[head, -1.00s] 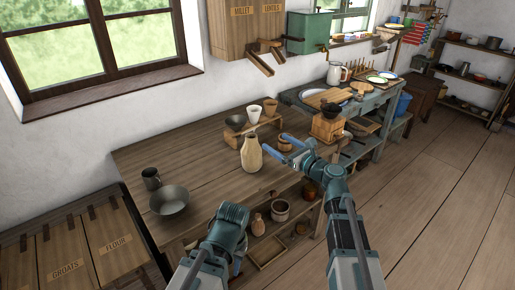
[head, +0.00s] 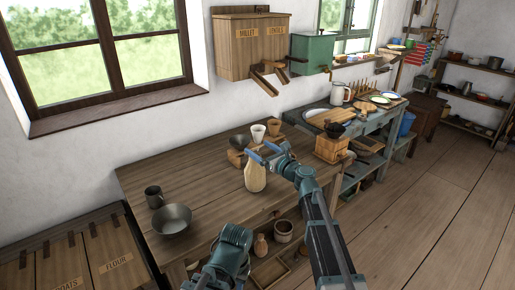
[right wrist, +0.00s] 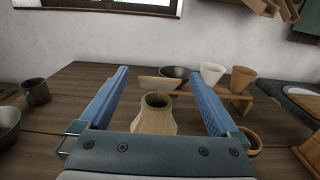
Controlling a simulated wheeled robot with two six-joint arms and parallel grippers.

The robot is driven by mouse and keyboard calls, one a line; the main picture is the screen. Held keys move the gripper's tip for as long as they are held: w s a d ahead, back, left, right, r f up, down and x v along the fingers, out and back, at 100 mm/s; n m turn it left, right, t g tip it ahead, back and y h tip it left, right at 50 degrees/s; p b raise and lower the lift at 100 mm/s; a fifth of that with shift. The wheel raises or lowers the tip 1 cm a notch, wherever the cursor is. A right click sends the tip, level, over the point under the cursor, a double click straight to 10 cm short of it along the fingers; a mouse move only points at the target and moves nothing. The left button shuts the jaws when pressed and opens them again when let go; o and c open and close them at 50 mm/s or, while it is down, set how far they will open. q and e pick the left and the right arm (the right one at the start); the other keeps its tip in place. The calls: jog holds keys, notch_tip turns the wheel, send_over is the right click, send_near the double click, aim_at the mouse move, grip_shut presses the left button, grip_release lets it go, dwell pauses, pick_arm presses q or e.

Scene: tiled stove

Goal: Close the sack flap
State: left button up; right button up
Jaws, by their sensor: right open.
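The sack (head: 255,178) is a pale beige, bottle-shaped bag standing upright on the wooden table. In the right wrist view the sack (right wrist: 154,121) shows a round, dark, open mouth at its neck; I cannot make out a separate flap. My right gripper (head: 262,153) is open at the sack's neck in the head view. In the right wrist view, its blue fingers (right wrist: 160,76) are spread wide, with the sack's neck between them in the picture and visible gaps on both sides. My left forearm shows at the bottom of the head view, but its gripper is out of sight.
A metal bowl (head: 172,220) and mug (head: 154,197) stand at the table's left. Behind the sack are a dark bowl (head: 240,141) and two cups (head: 258,133) on a small stand. A wooden grinder (head: 330,148) stands to the right. The table's front middle is clear.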

jog(key=shift+x, duration=0.8)
jog(key=c, duration=1.4)
jog(key=f+t+y+b, duration=0.1)
jog(key=b, duration=0.3)
jog(key=f+t+y+b, duration=0.1)
jog(key=t+b, duration=0.1)
jog(key=b, duration=0.3)
jog(key=s+f+t+y+b, duration=0.1)
jog(key=b, duration=0.4)
jog(key=shift+d+f+t+y, duration=0.15)
jog(key=shift+d+t+y, duration=0.15)
jog(key=shift+d+t, duration=0.1)
jog(key=shift+s+t+b, duration=0.15)
jog(key=shift+t+b, duration=0.25)
jog(key=shift+b, duration=0.65)
jog(key=shift+y, duration=0.3)
jog(key=o, duration=1.4)
jog(key=shift+d, duration=0.1)
